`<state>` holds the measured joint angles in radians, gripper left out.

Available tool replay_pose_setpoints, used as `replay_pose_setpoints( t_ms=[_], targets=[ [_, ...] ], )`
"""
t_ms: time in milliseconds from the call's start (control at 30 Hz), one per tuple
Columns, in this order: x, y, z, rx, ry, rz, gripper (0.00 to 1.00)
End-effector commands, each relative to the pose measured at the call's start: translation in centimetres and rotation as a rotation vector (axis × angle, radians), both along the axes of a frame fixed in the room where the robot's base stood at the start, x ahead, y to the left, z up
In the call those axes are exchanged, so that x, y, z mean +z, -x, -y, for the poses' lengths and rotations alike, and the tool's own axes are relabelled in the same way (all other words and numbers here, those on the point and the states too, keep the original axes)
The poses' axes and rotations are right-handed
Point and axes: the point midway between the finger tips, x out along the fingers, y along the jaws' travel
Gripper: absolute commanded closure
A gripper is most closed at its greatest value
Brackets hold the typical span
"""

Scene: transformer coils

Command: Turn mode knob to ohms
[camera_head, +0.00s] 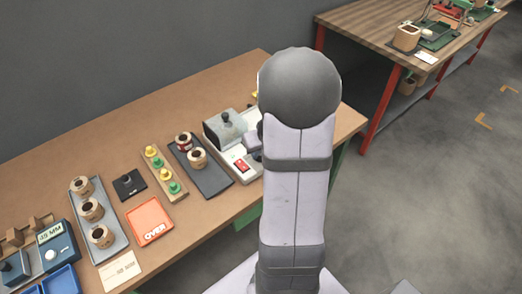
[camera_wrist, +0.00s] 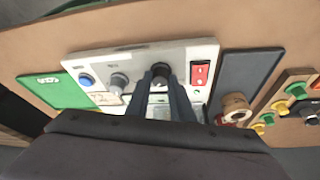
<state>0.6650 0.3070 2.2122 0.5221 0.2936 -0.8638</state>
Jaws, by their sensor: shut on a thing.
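A light grey instrument panel (camera_wrist: 133,62) lies ahead in the wrist view. A dark knob (camera_wrist: 160,68) stands on it, between the two dark fingers of my gripper (camera_wrist: 162,80), which is shut on it. A second, grey knob (camera_wrist: 118,81) sits to the left, with a blue button (camera_wrist: 86,79) further left. A red rocker switch (camera_wrist: 200,74) is to the right. The knob's marks are too small to read, so its setting cannot be told. In the head view my arm hides most of the instrument; its red switch (camera_head: 241,164) shows.
A dark tray (camera_wrist: 243,72) with copper-wound coils (camera_wrist: 236,105) lies right of the panel. A wooden strip (camera_wrist: 284,92) with green and yellow posts lies beyond it. A green board (camera_wrist: 62,93) lies left of the panel. The back of the bench (camera_head: 130,115) is clear.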

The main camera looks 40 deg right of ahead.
Motion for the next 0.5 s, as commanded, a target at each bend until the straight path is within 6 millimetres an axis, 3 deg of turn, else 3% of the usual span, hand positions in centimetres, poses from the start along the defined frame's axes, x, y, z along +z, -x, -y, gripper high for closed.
replay_pose_setpoints(
  t_ms=[100,133,200,500],
  targets=[
    [0.02,-0.02,0.03,-0.001,0.000,0.001,1.00],
    [0.02,-0.02,0.03,0.000,0.000,0.001,0.74],
    [0.02,-0.02,0.03,0.000,0.000,0.001,0.61],
    [0.07,0.00,0.02,0.001,0.001,0.001,0.61]
  ],
)
